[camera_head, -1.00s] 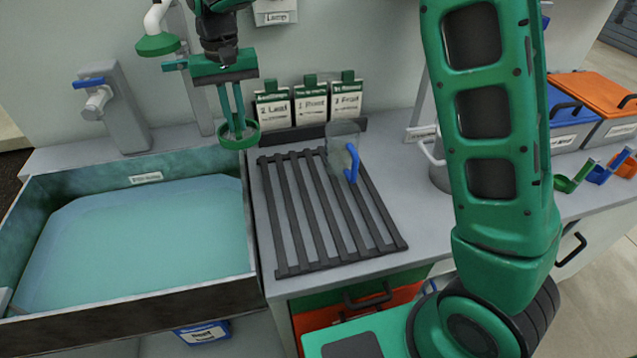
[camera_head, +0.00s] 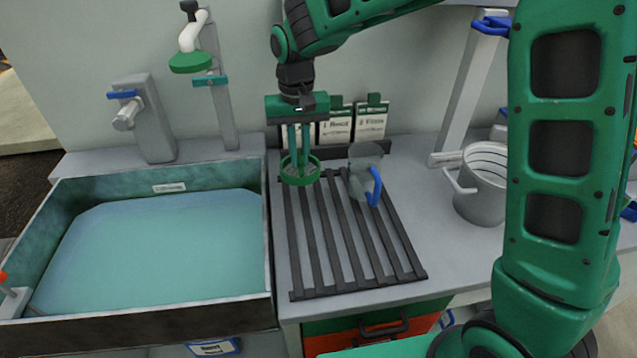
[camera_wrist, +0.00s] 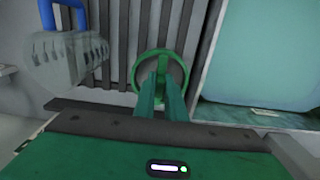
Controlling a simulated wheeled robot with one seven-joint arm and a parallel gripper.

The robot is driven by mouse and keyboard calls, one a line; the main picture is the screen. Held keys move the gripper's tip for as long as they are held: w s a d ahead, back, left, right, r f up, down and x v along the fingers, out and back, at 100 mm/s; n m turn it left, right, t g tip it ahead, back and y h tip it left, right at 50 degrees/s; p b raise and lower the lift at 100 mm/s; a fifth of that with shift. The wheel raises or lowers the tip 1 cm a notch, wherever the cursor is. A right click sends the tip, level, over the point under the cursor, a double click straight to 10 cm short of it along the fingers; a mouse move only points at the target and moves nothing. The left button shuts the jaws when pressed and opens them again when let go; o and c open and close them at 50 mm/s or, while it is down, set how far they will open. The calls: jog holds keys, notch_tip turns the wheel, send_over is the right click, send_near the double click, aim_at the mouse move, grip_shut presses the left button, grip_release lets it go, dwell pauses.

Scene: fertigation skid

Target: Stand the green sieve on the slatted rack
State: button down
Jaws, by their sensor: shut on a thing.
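The green sieve (camera_head: 300,171) is a round green ring with a mesh, held below my gripper (camera_head: 299,150) over the back left corner of the slatted rack (camera_head: 350,262). My gripper is shut on it, with its fingers pointing down. In the wrist view the sieve (camera_wrist: 161,72) is in front of the fingers (camera_wrist: 162,102), over the dark slats (camera_wrist: 118,40) at their edge nearest the basin. I cannot tell whether its underside touches the slats.
A clear jug with a blue handle (camera_head: 374,188) stands on the back of the rack, right of the sieve. A water-filled basin (camera_head: 160,292) lies to the left. Labelled cards (camera_head: 371,120) stand behind. A grey pot (camera_head: 483,190) is at right. The rack's front is clear.

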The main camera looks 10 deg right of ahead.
aim_at(317, 179)
jog(key=s+d+f, duration=0.2)
jog(key=d, duration=0.1)
jog(key=shift+s+d+f, duration=0.1)
jog(key=shift+d+f, duration=0.15)
jog(key=shift+d, duration=0.05)
jog(key=shift+f, duration=2.05)
jog(key=shift+f, duration=0.1)
jog(key=c, duration=1.8)
grip_release()
notch_tip(317, 179, up, 12)
jog(key=shift+r, duration=0.15)
